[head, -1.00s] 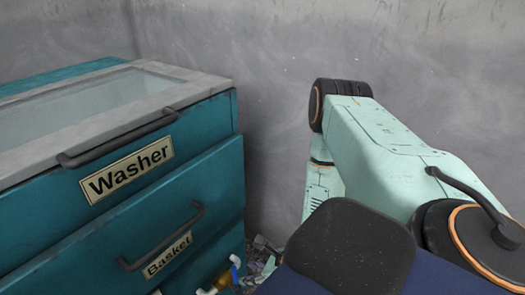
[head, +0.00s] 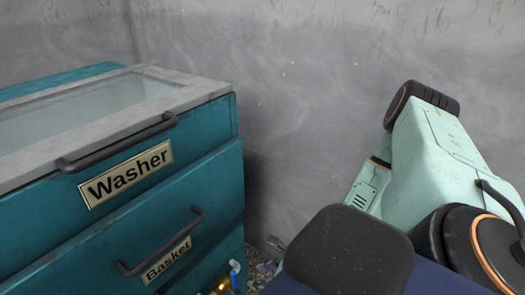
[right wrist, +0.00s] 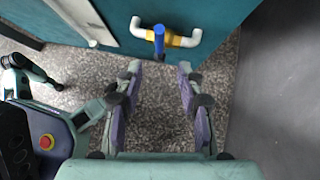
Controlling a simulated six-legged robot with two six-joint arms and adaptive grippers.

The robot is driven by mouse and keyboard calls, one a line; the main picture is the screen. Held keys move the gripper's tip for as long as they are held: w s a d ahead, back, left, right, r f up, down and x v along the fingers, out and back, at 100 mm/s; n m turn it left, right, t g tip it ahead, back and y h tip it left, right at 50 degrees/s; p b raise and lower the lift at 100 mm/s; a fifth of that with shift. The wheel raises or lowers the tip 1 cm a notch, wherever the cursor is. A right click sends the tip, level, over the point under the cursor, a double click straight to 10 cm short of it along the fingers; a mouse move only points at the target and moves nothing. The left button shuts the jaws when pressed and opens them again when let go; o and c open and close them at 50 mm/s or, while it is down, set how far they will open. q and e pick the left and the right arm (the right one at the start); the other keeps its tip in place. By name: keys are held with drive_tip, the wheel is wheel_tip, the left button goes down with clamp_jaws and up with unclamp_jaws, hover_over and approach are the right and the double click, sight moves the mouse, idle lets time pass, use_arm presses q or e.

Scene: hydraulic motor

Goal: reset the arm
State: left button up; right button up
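My right arm (head: 425,165), pale green with black joints, stands at the right of the head view, bent at its elbow. My right gripper (right wrist: 159,75) shows in the right wrist view with its two purple-padded fingers spread apart. Only speckled floor shows between them, so it is empty. Beyond the fingertips is a pipe fitting with a blue handle (right wrist: 159,40) on the teal machine's side. The gap between the fingertips and the handle cannot be judged exactly. My left gripper is in neither current view.
The teal washer (head: 215,120) with a grey-framed glass lid stands at the left. Its basket drawer (head: 205,235) below looks shut. A grey wall (head: 310,80) runs behind. The speckled floor (right wrist: 155,130) under my right gripper looks clear.

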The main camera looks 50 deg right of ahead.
idle(0.6)
drive_tip(key=s+a+r+n+g+h+p, duration=0.1)
drive_tip(key=s+a+n+g+p, duration=0.1)
drive_tip(key=n, duration=0.9)
drive_tip(key=s+a+r+n+g+p, duration=0.2)
drive_tip(key=s+a+n, duration=0.3)
drive_tip(key=n, duration=0.5)
drive_tip(key=s+a+r+n+g+h+p, duration=0.1)
drive_tip(key=s+a+r+n+g+p, duration=0.1)
drive_tip(key=s+n, duration=0.5)
drive_tip(key=a+n+g+p, duration=0.1)
drive_tip(key=a+n+g, duration=0.1)
drive_tip(key=n, duration=0.2)
drive_tip(key=shift+a+n+g+h, duration=0.3)
